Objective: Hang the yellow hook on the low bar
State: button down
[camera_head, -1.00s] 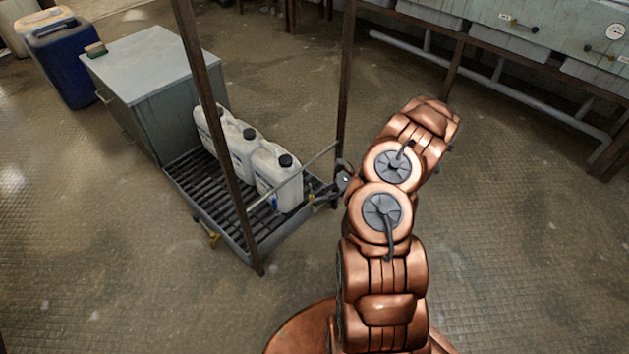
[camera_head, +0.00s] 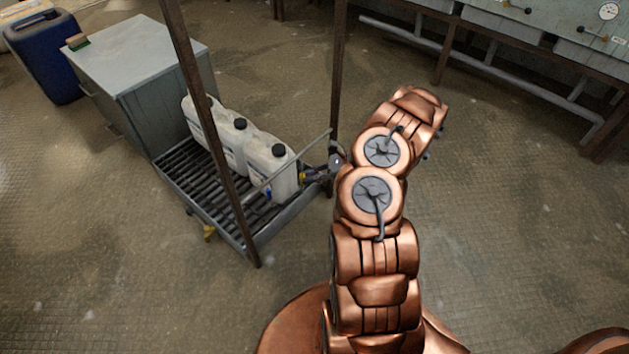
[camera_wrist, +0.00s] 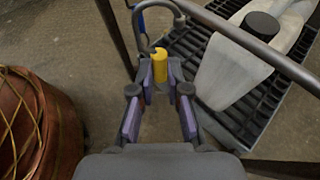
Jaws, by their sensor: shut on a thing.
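The yellow hook (camera_wrist: 160,66) has a yellow body and a curved grey wire top. My gripper (camera_wrist: 161,84) is shut on the yellow body, with a purple pad on each side. The hook's curve is at the top of the wrist view, close to the low bar (camera_wrist: 258,47); I cannot tell whether it is around the bar or beside it. In the head view the low bar (camera_head: 292,158) is a thin grey rail between two brown posts. My gripper (camera_head: 318,174) is beside it near the far post, with a bit of the yellow hook (camera_head: 302,176) visible.
Several white jugs (camera_head: 270,168) stand on the slatted rack (camera_head: 190,187) behind the bar. Brown posts (camera_head: 212,130) rise at its corners. A grey cabinet (camera_head: 140,75) and blue container (camera_head: 46,60) stand left. The floor at lower left is clear.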

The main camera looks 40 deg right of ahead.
jog(key=shift+w+a+f+b, duration=0.25)
jog(key=shift+w+b, duration=0.2)
jog(key=shift+w, duration=0.35)
jog(key=shift+w+a+f+b, duration=0.2)
jog(key=shift+w+f+b, duration=0.15)
jog(key=shift+w, duration=0.5)
jog(key=shift+w+a+f+b, duration=0.25)
jog(key=shift+w+b, duration=0.25)
jog(key=shift+w, duration=0.3)
jog(key=shift+d, duration=0.1)
jog(key=c, duration=1.1)
grip_release()
jog(key=shift+o, duration=0.2)
jog(key=v, duration=1.2)
